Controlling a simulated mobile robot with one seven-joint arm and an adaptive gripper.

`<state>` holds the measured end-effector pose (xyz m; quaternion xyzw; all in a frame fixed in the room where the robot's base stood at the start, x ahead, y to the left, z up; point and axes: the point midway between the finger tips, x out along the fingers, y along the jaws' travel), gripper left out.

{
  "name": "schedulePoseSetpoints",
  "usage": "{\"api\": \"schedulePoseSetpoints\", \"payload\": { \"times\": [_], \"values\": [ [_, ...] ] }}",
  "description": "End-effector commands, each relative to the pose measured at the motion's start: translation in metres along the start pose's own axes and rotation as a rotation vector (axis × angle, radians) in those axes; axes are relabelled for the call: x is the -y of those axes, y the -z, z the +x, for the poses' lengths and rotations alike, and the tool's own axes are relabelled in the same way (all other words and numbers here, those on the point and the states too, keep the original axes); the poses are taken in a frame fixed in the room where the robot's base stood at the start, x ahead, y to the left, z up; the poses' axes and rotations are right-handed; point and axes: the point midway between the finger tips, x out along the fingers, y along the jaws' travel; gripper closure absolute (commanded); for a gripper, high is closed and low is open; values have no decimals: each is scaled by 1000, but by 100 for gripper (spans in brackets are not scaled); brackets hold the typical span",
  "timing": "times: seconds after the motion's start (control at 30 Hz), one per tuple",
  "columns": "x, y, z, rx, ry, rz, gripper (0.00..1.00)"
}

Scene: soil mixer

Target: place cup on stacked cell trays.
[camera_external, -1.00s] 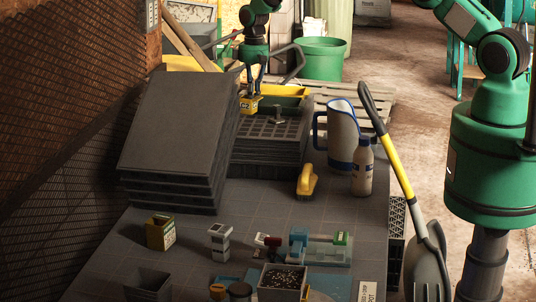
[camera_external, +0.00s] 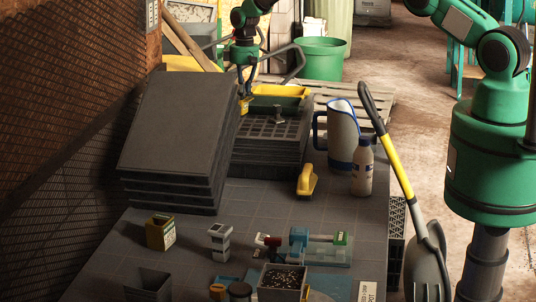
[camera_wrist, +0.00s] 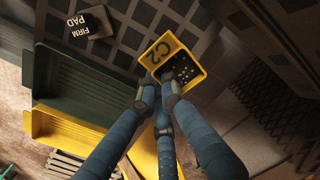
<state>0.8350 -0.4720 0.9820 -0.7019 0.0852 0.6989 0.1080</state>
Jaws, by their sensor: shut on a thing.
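A yellow cup marked C2 (camera_wrist: 160,47) is in my gripper (camera_wrist: 165,90), whose fingers are shut on its rim. Dark granules show inside it in the wrist view. In the external view my gripper (camera_external: 242,88) hangs at the back left of the stacked cell trays (camera_external: 268,148). The cup (camera_external: 244,105) is partly hidden there behind the tall stack's edge. The cell grid (camera_wrist: 215,40) lies under and beside the cup in the wrist view. I cannot tell whether the cup touches it.
A tall stack with a sloping grey top (camera_external: 178,120) stands close on the left. A dark block marked FIRM PAD (camera_wrist: 90,23) lies on the cell trays. Green (camera_wrist: 68,85) and yellow (camera_wrist: 60,130) troughs sit behind. A jug (camera_external: 342,135) and bottle (camera_external: 362,170) stand right.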

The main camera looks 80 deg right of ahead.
Motion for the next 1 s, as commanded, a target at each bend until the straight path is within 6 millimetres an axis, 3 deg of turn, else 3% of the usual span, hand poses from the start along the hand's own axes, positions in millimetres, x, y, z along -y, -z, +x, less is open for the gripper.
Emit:
{"api": "schedulePoseSetpoints", "payload": {
  "times": [0.3, 0.77, 0.9, 1.0],
  "values": [
    [-1, -1, 26, 0, 0, 0, 100],
    [-1, 0, 32, 0, 0, 0, 100],
    [-1, 0, 31, 0, 0, 0, 76],
    [-1, 0, 31, 0, 0, 0, 76]
  ]
}}
